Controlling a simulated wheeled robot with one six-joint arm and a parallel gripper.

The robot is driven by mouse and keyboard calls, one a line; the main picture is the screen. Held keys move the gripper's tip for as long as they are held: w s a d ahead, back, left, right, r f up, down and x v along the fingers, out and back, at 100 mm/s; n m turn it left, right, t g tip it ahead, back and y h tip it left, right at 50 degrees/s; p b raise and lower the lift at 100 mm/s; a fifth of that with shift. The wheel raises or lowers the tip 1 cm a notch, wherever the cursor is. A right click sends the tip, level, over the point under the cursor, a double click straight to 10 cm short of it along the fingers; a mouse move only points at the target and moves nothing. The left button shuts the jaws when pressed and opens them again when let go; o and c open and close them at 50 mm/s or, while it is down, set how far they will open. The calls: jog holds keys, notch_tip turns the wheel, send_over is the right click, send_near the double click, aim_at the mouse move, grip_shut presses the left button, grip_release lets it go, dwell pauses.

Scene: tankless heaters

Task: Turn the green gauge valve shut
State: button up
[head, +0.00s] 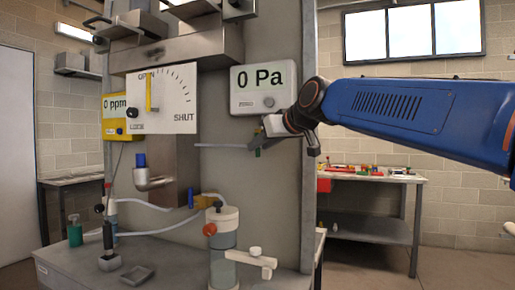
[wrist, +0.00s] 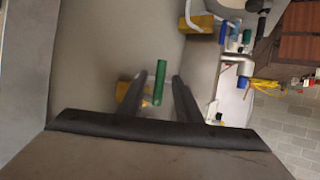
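The green gauge valve handle (wrist: 160,84) is a short upright bar in the wrist view, over a yellow valve body (wrist: 124,92). My gripper (wrist: 168,80) is open, with its dark fingers apart on either side of the green handle. The handle lies nearer the left finger; I cannot tell if they touch. In the head view the green handle (head: 257,153) is a small patch, mostly hidden by my gripper (head: 263,144), below the white gauge (head: 257,89) reading "0 Pa". A thin tube (head: 220,146) runs left from there.
A grey panel (head: 283,190) stands close behind the valve. A dial plate (head: 165,98) marked OPEN and SHUT and a yellow "0 ppm" meter (head: 115,117) are to the left. A blue-handled yellow valve (head: 204,201) and a clear cylinder (head: 222,240) sit lower.

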jog(key=shift+x, duration=1.35)
grip_shut()
jog(key=shift+r, duration=0.1)
jog(key=shift+s+d+r+n+g+h, duration=0.15)
jog(key=shift+d+n+g+h, duration=0.4)
jog(key=shift+h, duration=0.6)
jog(key=shift+s+d+r+n+g+h, duration=0.1)
jog(key=shift+d+r+n+g+h, duration=0.25)
jog(key=shift+g+h, duration=0.55)
jog(key=shift+s+d+r+n+g+h, duration=0.15)
jog(key=shift+n+g+h, duration=0.35)
jog(key=shift+h, duration=0.85)
